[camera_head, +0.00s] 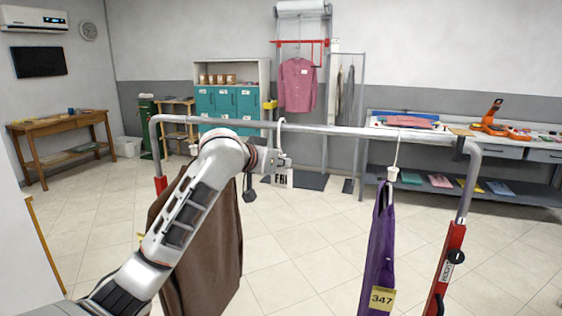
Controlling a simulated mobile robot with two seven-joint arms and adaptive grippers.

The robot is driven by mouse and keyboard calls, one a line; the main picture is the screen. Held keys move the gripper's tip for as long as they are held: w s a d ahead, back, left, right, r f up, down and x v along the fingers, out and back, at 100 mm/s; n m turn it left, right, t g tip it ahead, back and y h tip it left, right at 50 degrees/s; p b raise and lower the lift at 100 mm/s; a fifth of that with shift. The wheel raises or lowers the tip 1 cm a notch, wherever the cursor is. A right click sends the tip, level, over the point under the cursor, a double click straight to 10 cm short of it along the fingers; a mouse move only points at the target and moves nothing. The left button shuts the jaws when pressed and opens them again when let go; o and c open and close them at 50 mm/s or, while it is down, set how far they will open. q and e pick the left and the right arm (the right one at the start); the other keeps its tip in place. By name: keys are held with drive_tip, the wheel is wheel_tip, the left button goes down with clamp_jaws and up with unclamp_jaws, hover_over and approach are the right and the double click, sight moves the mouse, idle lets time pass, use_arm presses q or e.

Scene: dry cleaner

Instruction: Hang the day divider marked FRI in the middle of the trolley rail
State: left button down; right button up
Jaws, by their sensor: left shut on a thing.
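The trolley rail (335,131) is a grey metal tube that crosses in front of me. The white FRI divider (283,180) is near the middle of the rail, with its printed letters partly showing. Its upper part is hidden by my left gripper. A white hook (281,124) rises above the gripper and curves at the rail's height; I cannot tell whether it bears on the rail. My left gripper (281,162) is shut on the divider, just below the rail. My right gripper is not in view.
A brown garment (225,255) hangs left of the divider, partly behind my left arm. A purple garment (379,245) tagged 347 hangs to the right. The rail between divider and purple garment is clear. A worktable (510,155) stands behind at right.

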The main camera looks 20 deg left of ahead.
use_arm(q)
drive_tip(key=shift+f, duration=0.2)
idle(0.6)
drive_tip(key=c, duration=2.1)
unclamp_jaws()
drive_tip(key=v, duration=1.2)
drive_tip(key=shift+s, duration=0.1)
drive_tip(key=shift+s+a+b, duration=0.2)
drive_tip(key=shift+s+b, duration=1.25)
drive_tip(key=shift+s, duration=2.5)
drive_tip(key=shift+s+a+b, duration=0.15)
drive_tip(key=shift+s+b, duration=1.25)
drive_tip(key=shift+s, duration=2.55)
